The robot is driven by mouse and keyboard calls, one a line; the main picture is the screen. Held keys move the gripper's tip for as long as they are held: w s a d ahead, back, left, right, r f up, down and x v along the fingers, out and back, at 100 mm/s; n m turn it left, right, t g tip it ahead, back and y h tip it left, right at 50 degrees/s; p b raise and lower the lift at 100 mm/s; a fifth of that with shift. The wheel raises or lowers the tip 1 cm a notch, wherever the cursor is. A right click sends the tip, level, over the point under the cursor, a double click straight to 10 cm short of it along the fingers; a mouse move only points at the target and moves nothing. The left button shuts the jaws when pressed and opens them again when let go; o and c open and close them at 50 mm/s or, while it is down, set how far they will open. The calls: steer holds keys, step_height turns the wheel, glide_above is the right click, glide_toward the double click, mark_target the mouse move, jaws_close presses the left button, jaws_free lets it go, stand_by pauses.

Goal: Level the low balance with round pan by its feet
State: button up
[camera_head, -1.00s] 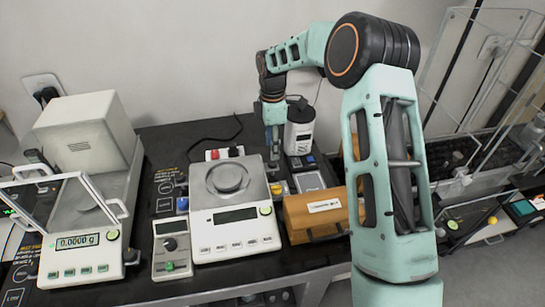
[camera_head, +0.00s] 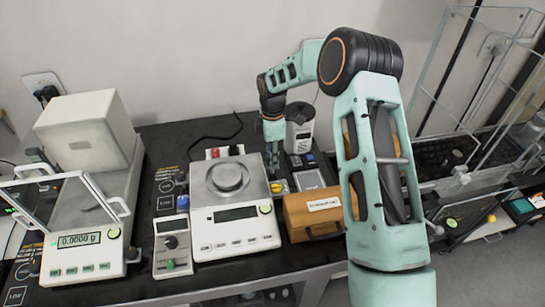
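The low balance (camera_head: 205,228) is white, with a round metal pan (camera_head: 229,178) on a grey top plate and a dark front display. A small round yellow-green spot, perhaps its bubble level (camera_head: 265,209), shows at the right of its front panel. A blue knob (camera_head: 182,203) sits at its left side, and a yellow knob (camera_head: 276,188) at its right side; these may be its feet. My gripper (camera_head: 272,168) points down beside the balance's back right corner, above and behind the yellow knob. Its fingers are small and dark, so their opening and any contact are unclear.
A brown case (camera_head: 305,228) stands close on the right, with a dark device (camera_head: 308,180) and a white-and-black container (camera_head: 300,135) behind it. A small control box (camera_head: 172,258) stands at the left front. A taller balance (camera_head: 60,268) reading 0.0000 g is further left.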

jaws_close()
steer(key=m+b, duration=0.2)
steer(key=m, duration=0.1)
steer(key=shift+f+m, duration=0.1)
steer(key=shift+m, duration=0.2)
steer(key=shift+m+b, duration=0.85)
steer(key=shift+m, duration=0.95)
steer(key=o, duration=0.8)
jaws_free()
